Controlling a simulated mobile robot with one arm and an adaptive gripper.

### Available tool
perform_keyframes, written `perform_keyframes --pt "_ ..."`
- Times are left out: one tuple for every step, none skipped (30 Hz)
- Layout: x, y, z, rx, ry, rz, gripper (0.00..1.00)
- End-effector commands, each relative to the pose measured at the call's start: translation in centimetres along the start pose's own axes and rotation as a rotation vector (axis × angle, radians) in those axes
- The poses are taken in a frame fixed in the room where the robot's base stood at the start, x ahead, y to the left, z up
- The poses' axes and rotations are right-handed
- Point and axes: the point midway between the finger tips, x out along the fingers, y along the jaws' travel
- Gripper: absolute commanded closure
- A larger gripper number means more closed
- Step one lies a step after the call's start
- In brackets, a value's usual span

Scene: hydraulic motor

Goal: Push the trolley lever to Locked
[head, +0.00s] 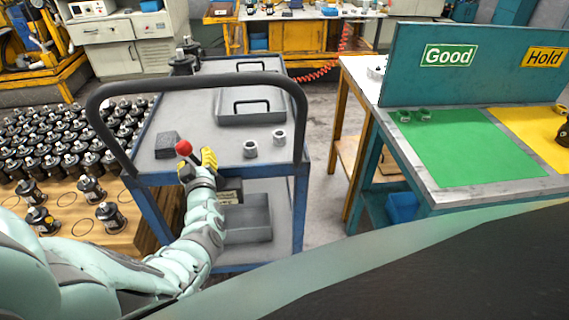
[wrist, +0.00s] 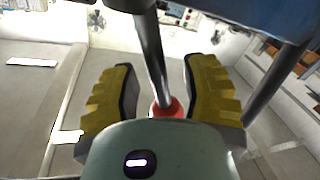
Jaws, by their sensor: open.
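The trolley (head: 216,120) has a grey top shelf, a blue frame and a black tube handle (head: 197,82). Its lever has a red knob (head: 184,148) at the near edge, beside the yellow fingers of my gripper (head: 203,162). In the wrist view my gripper (wrist: 163,93) is open, with one yellow finger on each side of the dark lever rod (wrist: 153,60). The red knob (wrist: 168,108) shows low between the fingers, partly hidden by the gripper body. I cannot tell whether a finger touches the lever. A small label plate (head: 230,190) sits under the shelf edge, its writing too small to read.
The shelf holds grey trays (head: 250,117), a dark block (head: 168,144) and two metal rings (head: 250,149). A bench with a green mat (head: 455,146) and Good and Hold signs stands right. Several motors fill a wooden pallet (head: 125,230) left. Floor (head: 325,120) shows between trolley and bench.

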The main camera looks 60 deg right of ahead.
Motion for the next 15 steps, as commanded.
perform_keyframes --pt "0.02 0.19 0.10 0.000 -0.002 0.004 0.55" --pt "0.03 0.19 0.09 0.000 -0.002 0.004 0.55" --pt "0.04 0.18 0.08 -0.001 -0.002 0.003 0.55" --pt "0.03 0.18 0.08 -0.001 -0.002 0.003 0.55" --pt "0.03 0.19 0.07 -0.001 -0.002 0.003 0.55" --pt "0.03 0.18 0.07 0.000 -0.002 0.003 0.55" --pt "0.03 0.18 0.07 0.000 -0.002 0.003 0.55" --pt "0.03 0.18 0.06 0.000 -0.002 0.003 0.51" --pt "0.03 0.17 0.06 0.000 -0.002 0.003 0.55" --pt "0.03 0.16 0.06 0.000 -0.002 0.003 0.58" --pt "0.03 0.16 0.05 0.000 -0.002 0.003 0.61" --pt "0.04 0.15 0.05 0.000 -0.002 0.003 0.66" --pt "0.04 0.15 0.05 0.000 -0.002 0.003 0.69" --pt "0.04 0.14 0.04 0.000 -0.002 0.003 0.72" --pt "0.04 0.14 0.03 0.000 -0.001 0.002 0.76"
